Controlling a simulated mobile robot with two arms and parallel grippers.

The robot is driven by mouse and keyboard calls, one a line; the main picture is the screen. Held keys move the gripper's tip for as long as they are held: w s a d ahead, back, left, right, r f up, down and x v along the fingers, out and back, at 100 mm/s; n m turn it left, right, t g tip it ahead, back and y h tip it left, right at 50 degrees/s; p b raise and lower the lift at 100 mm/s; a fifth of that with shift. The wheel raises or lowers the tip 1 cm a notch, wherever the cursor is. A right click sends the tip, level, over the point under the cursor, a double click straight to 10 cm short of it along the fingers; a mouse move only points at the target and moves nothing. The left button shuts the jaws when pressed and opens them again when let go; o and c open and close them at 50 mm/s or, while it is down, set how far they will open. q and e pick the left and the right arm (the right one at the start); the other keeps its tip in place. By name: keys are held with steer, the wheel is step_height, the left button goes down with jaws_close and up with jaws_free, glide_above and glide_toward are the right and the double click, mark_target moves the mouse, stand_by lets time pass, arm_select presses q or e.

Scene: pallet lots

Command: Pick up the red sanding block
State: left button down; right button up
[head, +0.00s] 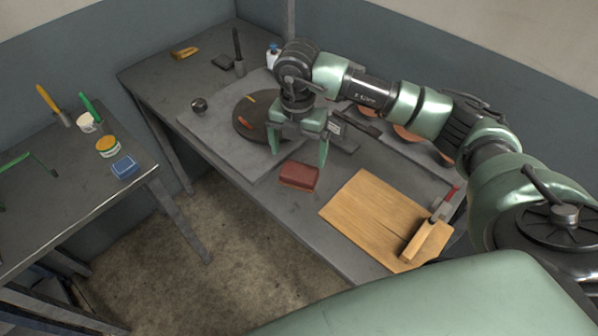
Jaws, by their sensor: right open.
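The red sanding block (299,176) lies flat on the dark grey workbench (270,205), just off the edge of the grey slab and left of the wooden board. My right gripper (298,158) comes in from the right and points down. Its two green fingers are apart, with nothing seen between them. The fingertips are just behind and above the block in the picture; I cannot tell the exact height gap. My left gripper does not show.
A dark round disc (244,122) sits on the grey slab (205,122) behind. A second table (60,190) at left holds a blue block (124,168) and jars. Bench space in front of the block is clear.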

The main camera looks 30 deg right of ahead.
mark_target(299, 171)
steer(key=f+p, duration=0.1)
steer(key=f, duration=0.2)
steer(key=f+p, duration=0.1)
steer(key=f, duration=0.2)
steer(key=shift+s+f, duration=0.2)
steer(key=shift+f, duration=0.25)
steer(key=c, duration=1.4)
steer(key=shift+w, duration=0.1)
steer(key=shift+r+b, duration=1.55)
steer(key=shift+r, duration=8.5)
